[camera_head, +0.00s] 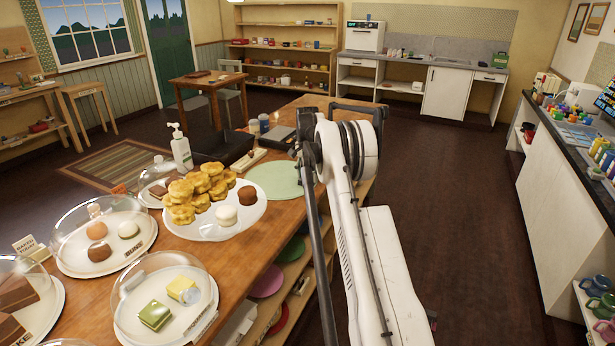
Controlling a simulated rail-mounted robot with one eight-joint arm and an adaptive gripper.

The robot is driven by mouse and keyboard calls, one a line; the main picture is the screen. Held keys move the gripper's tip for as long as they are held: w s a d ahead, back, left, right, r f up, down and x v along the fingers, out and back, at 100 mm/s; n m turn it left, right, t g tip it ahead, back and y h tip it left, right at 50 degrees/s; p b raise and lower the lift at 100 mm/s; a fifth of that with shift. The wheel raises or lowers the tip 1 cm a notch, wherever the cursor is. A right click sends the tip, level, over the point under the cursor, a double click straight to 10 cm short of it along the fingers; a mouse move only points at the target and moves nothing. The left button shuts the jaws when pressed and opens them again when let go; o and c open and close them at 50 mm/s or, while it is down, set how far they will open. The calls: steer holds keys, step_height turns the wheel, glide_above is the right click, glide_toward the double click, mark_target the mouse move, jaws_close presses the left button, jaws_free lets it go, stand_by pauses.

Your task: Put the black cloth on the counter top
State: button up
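No clearly recognisable black cloth shows. A dark flat item (225,148) and a dark grey block-like item (278,138) lie at the far part of the wooden counter (262,225); I cannot tell whether either is cloth. My white arm rises at the centre, over the counter's right edge, and hides part of its far end. Dark parts show at the arm's top, but no fingertips can be made out. A grey worktop with a sink (440,64) runs along the back wall. A dark-topped counter (580,150) stands at right.
Glass cake domes (165,300), a white platter of pastries (215,228), a pump bottle (181,150) and a green round mat (276,180) crowd the wooden counter. A small table (207,82) stands behind. The dark floor (455,220) between the counters is clear.

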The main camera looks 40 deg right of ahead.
mark_target(307, 175)
steer(key=o, duration=1.4)
steer(key=shift+o, duration=0.2)
steer(key=shift+p, duration=0.45)
step_height(307, 175, up, 14)
steer(key=b, duration=0.1)
steer(key=shift+w+d, duration=0.15)
steer(key=shift+w, duration=0.1)
